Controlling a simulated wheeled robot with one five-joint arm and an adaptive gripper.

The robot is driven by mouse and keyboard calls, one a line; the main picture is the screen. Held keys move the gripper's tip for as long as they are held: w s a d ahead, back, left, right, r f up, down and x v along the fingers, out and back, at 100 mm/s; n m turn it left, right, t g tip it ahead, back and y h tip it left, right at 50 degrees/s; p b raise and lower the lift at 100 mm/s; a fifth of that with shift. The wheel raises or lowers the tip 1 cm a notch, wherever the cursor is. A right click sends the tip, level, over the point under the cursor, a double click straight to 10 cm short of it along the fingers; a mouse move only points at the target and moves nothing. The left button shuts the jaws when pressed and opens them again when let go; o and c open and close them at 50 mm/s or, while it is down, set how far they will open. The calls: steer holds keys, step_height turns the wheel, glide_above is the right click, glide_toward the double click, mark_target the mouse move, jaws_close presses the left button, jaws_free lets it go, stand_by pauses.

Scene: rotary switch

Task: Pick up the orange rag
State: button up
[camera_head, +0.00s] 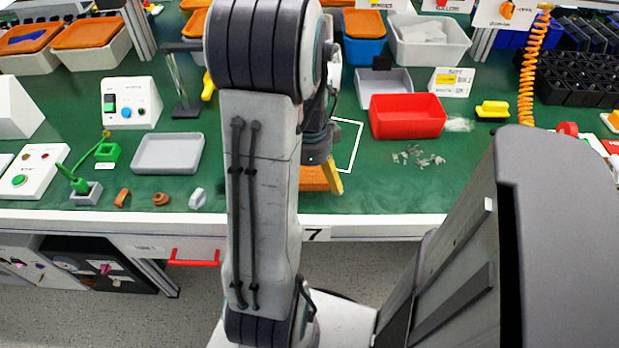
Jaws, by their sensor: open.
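A flat orange piece, which looks like the orange rag (312,180), lies on the green table near its front edge, just right of my arm. Its left part is hidden behind my arm. My gripper (331,175) points down at its right end, with one yellow finger showing in front of it. The other finger is hidden. The jaws are open, and I cannot tell whether the finger touches the orange piece.
A red bin (407,121) stands right of my gripper, with small loose bits (418,158) in front of it. A grey tray (167,154) and several small parts lie to the left. Orange-topped bins (91,35) stand at the back left. An orange coiled hose (530,70) hangs at right.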

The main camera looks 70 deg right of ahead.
steer(key=shift+f, duration=0.4)
steer(key=shift+c, duration=0.2)
steer(key=c, duration=0.9)
